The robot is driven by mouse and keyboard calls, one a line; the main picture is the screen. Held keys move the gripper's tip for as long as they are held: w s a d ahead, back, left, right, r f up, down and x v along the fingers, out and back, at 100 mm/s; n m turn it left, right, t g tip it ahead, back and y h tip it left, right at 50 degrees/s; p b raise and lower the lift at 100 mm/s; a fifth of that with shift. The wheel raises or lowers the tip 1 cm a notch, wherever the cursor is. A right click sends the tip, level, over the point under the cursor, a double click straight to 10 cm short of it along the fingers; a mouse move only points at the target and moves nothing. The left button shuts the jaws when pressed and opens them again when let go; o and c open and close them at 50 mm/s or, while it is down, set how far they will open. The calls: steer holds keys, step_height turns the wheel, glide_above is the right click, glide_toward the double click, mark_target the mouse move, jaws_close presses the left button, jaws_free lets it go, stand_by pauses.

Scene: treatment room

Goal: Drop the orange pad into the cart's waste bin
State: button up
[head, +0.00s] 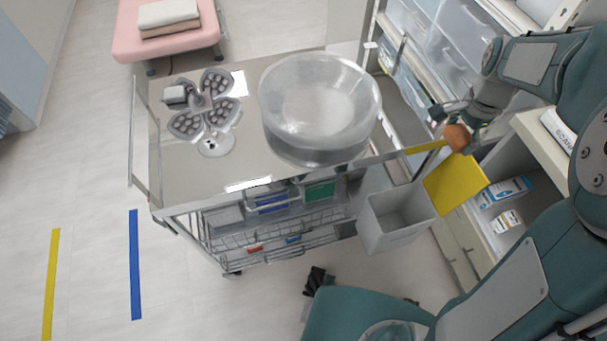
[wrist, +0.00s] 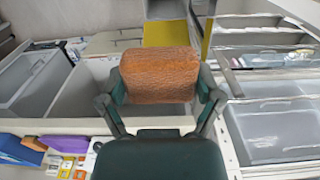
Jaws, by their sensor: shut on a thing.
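The orange pad (head: 457,138) is a small block held between the fingers of my gripper (head: 455,130). In the wrist view the pad (wrist: 158,72) fills the gap between both fingertips (wrist: 161,84). The cart's waste bin (head: 388,240) is a light grey open box hung on the cart's right end. Its yellow lid (head: 456,182) stands open on the right. In the head view the pad is above the lid's upper edge, right of the bin opening.
The metal cart (head: 185,190) carries a large clear bowl (head: 320,110) and a lamp-like device (head: 205,105). Shelves with clear drawers (head: 450,60) stand behind my arm. A counter with boxes (head: 505,190) is at right. Open floor (head: 90,180) lies left.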

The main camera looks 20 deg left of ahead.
steer(key=f, duration=0.3)
steer(key=shift+d+f, duration=0.15)
steer(key=shift+d, duration=0.15)
steer(key=shift+a+f, duration=0.3)
steer(key=shift+f, duration=0.4)
steer(key=o, duration=1)
steer(key=shift+d, duration=0.15)
steer(key=shift+o, duration=0.2)
step_height(320, 180, up, 11)
steer(key=shift+w+r, duration=0.15)
steer(key=shift+r, duration=0.3)
